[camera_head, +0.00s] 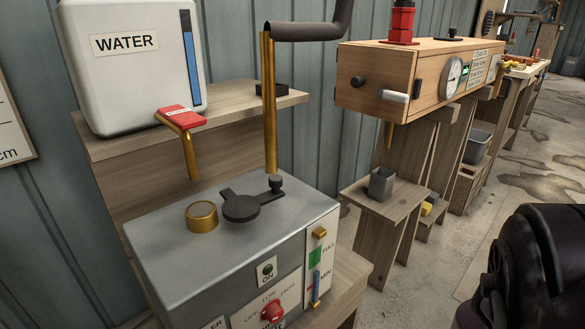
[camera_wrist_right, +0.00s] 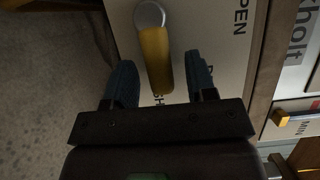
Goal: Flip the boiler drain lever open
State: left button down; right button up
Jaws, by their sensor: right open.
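The boiler (camera_head: 230,235) is a grey box on a wooden stand in the head view. Its drain lever does not show there. In the right wrist view a yellow lever (camera_wrist_right: 156,60) with a round grey pivot at its upper end lies on a pale plate. My right gripper (camera_wrist_right: 160,75) is open, with one dark finger on each side of the lever's free end. I cannot tell whether either finger touches it. My left gripper is in neither view.
A white water tank (camera_head: 135,65) stands on a shelf behind the boiler, with a red-handled tap (camera_head: 181,117) above the boiler top. A brass pipe (camera_head: 268,100) rises behind it. The boiler front has a red knob (camera_head: 272,311). Concrete floor lies to the right.

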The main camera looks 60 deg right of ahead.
jog(key=shift+w, duration=0.1)
grip_shut()
dwell(0.3)
